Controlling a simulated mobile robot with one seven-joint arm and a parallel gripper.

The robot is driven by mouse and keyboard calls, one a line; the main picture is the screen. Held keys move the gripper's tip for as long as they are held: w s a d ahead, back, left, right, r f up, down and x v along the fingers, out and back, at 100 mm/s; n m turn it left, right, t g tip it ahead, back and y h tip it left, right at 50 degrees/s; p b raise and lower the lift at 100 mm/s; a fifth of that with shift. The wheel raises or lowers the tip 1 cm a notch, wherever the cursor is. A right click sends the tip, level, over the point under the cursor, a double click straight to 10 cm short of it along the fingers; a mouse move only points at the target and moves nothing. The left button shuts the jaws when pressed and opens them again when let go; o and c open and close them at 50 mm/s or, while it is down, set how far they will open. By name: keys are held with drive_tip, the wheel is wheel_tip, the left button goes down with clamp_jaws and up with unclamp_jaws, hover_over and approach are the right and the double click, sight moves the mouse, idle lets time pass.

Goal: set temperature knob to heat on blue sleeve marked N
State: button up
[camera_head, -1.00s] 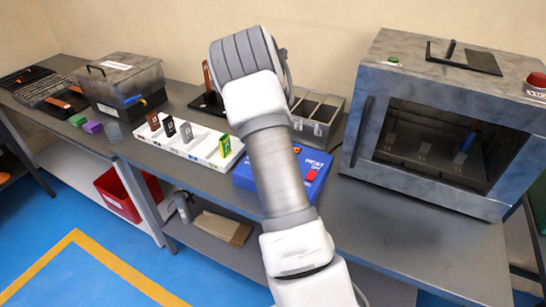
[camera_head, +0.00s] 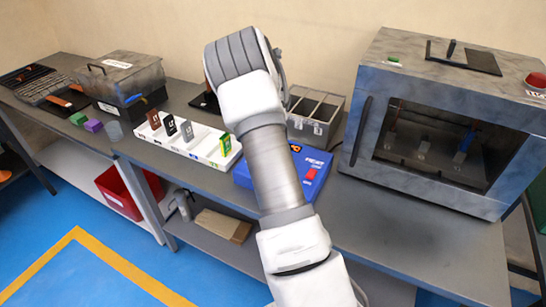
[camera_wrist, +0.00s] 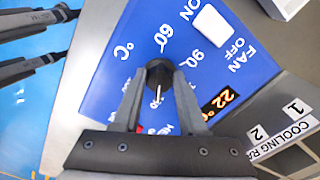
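The temperature knob (camera_wrist: 158,76) is a black knob on a blue panel (camera_wrist: 110,85) in the wrist view. White marks "60", "90" and "°C" stand around it, and a white line points toward the bottom of the picture. My gripper (camera_wrist: 161,72) has one finger on each side of the knob, and the fingertips appear closed on it. Some scale marks are hidden by the fingers. In the head view, the blue control box (camera_head: 243,178) is partly behind my arm, which hides the knob and gripper. No sleeve marked N is readable.
A white rack (camera_head: 202,150) with brown, black, grey and green-yellow pieces stands left of the blue box. A grey divided bin (camera_head: 322,128) is behind it. A large glass-fronted cabinet (camera_head: 365,130) stands right. The wrist view shows a red "22" display (camera_wrist: 220,101) and a white fan switch (camera_wrist: 211,25).

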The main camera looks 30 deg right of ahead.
drive_tip(key=o, duration=0.5)
drive_tip(key=shift+c, duration=0.2)
wheel_tip(320, 180, up, 18)
drive_tip(key=shift+f, duration=0.25)
drive_tip(key=shift+a, duration=0.1)
